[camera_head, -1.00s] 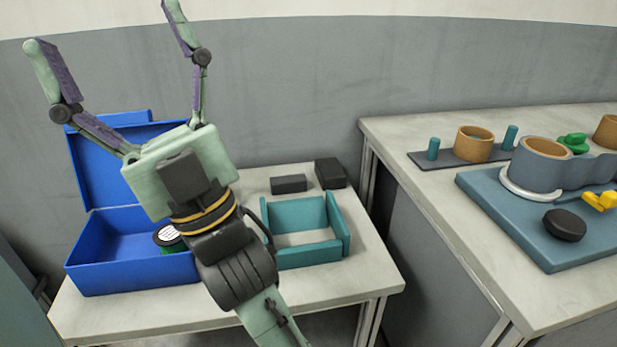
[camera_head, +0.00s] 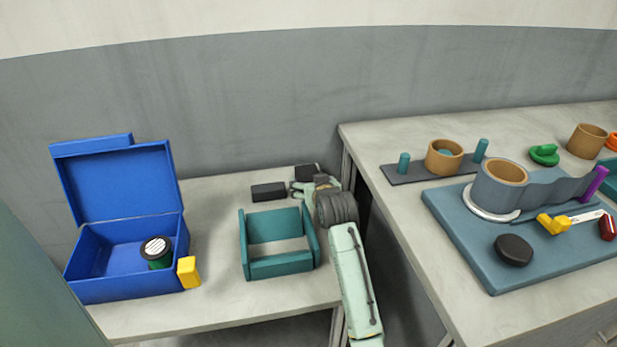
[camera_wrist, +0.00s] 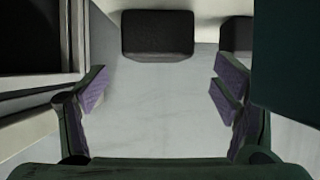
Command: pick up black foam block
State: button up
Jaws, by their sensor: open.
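Two black blocks stand at the back right of the left table. The one nearer my gripper (camera_head: 304,187) is a black block (camera_head: 306,170), partly hidden by the gripper; I take it as the black foam block. The other, a flatter dark block (camera_head: 268,191), lies to its left. In the wrist view my gripper (camera_wrist: 158,82) is open and empty, its two fingers wide apart. A black block with rounded edges (camera_wrist: 158,36) lies ahead, centred between the fingers and apart from them. Another dark block (camera_wrist: 237,34) shows partly at its right.
A teal open tray (camera_head: 280,266) stands in front of the blocks, close to my arm. An open blue box (camera_head: 125,290) holds a green-and-black reel (camera_head: 158,252); a yellow piece (camera_head: 188,272) is at its corner. The right table (camera_head: 400,215) stands across a narrow gap.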

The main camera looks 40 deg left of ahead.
aim_at(309, 176)
jog(key=shift+x, duration=1)
jog(key=p+x, duration=0.1)
jog(key=x, duration=0.1)
jog(key=p+x, duration=0.1)
jog(key=x, duration=0.1)
jog(key=shift+w+a+r, duration=0.25)
jog(key=shift+w, duration=0.1)
jog(key=shift+w+a+f+p, duration=0.3)
jog(key=shift+f, duration=0.05)
jog(key=shift+c, duration=0.4)
jog(key=c, duration=0.9)
